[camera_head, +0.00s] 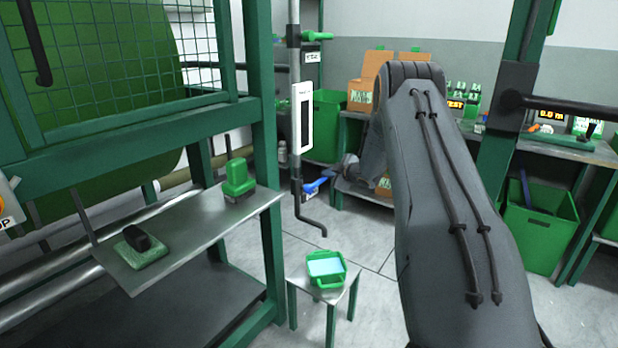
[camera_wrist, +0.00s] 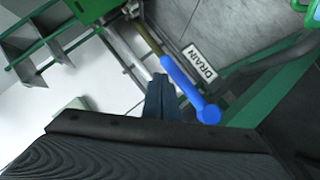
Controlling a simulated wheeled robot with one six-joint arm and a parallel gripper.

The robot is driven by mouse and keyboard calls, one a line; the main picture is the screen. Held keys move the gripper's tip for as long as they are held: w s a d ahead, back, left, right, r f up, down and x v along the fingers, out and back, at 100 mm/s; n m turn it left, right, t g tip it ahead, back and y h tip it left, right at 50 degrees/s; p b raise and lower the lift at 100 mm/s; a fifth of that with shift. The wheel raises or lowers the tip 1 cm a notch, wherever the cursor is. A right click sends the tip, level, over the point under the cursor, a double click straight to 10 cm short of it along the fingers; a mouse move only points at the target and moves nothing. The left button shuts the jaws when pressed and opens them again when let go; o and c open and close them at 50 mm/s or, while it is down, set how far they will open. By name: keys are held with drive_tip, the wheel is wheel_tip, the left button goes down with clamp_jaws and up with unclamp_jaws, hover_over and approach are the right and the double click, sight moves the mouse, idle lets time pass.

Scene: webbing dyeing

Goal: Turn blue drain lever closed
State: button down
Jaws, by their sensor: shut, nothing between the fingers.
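The blue drain lever (camera_head: 319,182) shows in the head view beside the lower part of a vertical pipe (camera_head: 295,120). In the wrist view the blue lever (camera_wrist: 188,86) runs slantwise, from its round hub at lower right to its free end at upper left. A white DRAIN label (camera_wrist: 199,62) lies along its upper right side. My gripper (camera_wrist: 161,86) is shut and empty, with its dark fingertips close to the left of the lever's free end. I cannot tell whether they touch it. In the head view my arm ends close to the right of the lever.
A metal shelf (camera_head: 190,240) with a green block (camera_head: 238,180) stands left of the pipe. A small stool (camera_head: 340,290) holding a green tray (camera_head: 326,285) stands below the lever. A bench with boxes and green bins is behind. Bare floor shows around the stool.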

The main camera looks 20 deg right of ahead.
drive_tip(key=shift+f, duration=0.2)
idle(0.4)
drive_tip(key=s+d+r+p, duration=0.2)
drive_tip(key=s+d+r, duration=0.3)
drive_tip(key=s+r, duration=0.2)
wheel_tip(320, 180, up, 2)
drive_tip(key=shift+s+r, duration=0.25)
drive_tip(key=shift+s, duration=0.1)
drive_tip(key=s+a+r+m+g+h+p, duration=0.1)
drive_tip(key=s+a+r+m+g+h, duration=0.1)
drive_tip(key=s+a+m, duration=0.3)
drive_tip(key=s+a+r+m+g+h+p, duration=0.1)
drive_tip(key=s+a+r+g, duration=0.1)
drive_tip(key=s+a, duration=0.35)
drive_tip(key=s+a+m+g+p, duration=0.1)
drive_tip(key=s+a+g, duration=0.2)
drive_tip(key=s+a, duration=0.5)
drive_tip(key=s+a+m+g+y+p, duration=0.1)
drive_tip(key=s+a, duration=0.6)
drive_tip(key=s, duration=0.9)
drive_tip(key=s+a+f+m+g+p, duration=0.1)
drive_tip(key=s+a+m+g, duration=0.2)
drive_tip(key=s, duration=1)
drive_tip(key=a+g, duration=0.2)
drive_tip(key=a, duration=0.3)
drive_tip(key=shift+a, duration=0.3)
drive_tip(key=shift+s, duration=0.1)
